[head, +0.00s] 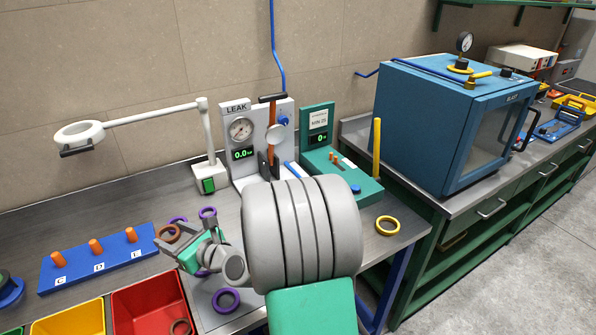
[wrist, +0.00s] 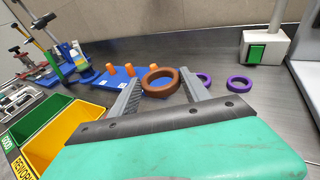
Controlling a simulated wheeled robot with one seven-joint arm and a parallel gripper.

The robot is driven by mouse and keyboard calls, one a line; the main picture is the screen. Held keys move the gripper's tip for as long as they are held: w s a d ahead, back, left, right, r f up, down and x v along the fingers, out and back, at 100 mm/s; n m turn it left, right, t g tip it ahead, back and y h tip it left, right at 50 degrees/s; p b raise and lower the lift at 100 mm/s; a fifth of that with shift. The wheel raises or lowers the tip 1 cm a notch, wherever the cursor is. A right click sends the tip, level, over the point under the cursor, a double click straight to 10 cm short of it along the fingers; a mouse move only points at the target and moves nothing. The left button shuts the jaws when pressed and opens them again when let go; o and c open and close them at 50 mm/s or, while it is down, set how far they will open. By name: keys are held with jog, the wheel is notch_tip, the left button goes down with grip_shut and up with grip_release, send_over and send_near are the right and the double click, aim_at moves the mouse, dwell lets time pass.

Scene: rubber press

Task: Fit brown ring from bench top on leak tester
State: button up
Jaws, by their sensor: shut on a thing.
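The brown ring (head: 160,230) is held between the fingers of my gripper (head: 172,241), above the bench at left centre of the head view. In the wrist view the brown ring (wrist: 162,94) sits tilted between the two fingertips (wrist: 160,85), which are shut on it. The leak tester (head: 258,114) stands to the right against the wall. It is a light panel marked LEAK with a gauge, a green display reading 0.0, and an upright orange part under a dark-handled clamp. My arm hides its lower front. My gripper is well apart from the tester.
A blue board (head: 85,272) with orange pegs lies left of my gripper. Red (head: 150,300) and yellow bins are in front. Several purple rings (head: 225,300) lie nearby. A lamp (head: 150,115) overhangs the bench; a green tester (head: 345,180) and yellow ring (head: 388,226) are at right.

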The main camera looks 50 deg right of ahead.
jog(key=d+h+p, duration=0.1)
jog(key=d, duration=0.2)
jog(key=d+r+m+h, duration=0.1)
jog(key=d, duration=0.3)
jog(key=w+d+m+h+p, duration=0.1)
jog(key=d, duration=0.2)
jog(key=shift+d+r+p, duration=0.15)
jog(key=shift+r+p, duration=0.15)
jog(key=shift+r, duration=0.05)
jog(key=s+d+m+h+p, duration=0.2)
jog(key=d, duration=0.6)
jog(key=s+d+m+g+h+p, duration=0.1)
jog(key=s+d+m+h+p, duration=0.1)
jog(key=d, duration=0.7)
jog(key=s+d+f+m+h+p, duration=0.1)
jog(key=s+d+m+h+p, duration=0.1)
jog(key=d, duration=0.7)
jog(key=shift+s+d+g+h, duration=0.15)
jog(key=shift+g+h, duration=0.25)
jog(key=shift+h, duration=0.5)
notch_tip(320, 180, down, 5)
jog(key=b, duration=0.5)
jog(key=shift+r, duration=0.1)
jog(key=shift+f, duration=0.2)
jog(key=shift+f, duration=0.2)
jog(key=shift+f, duration=0.35)
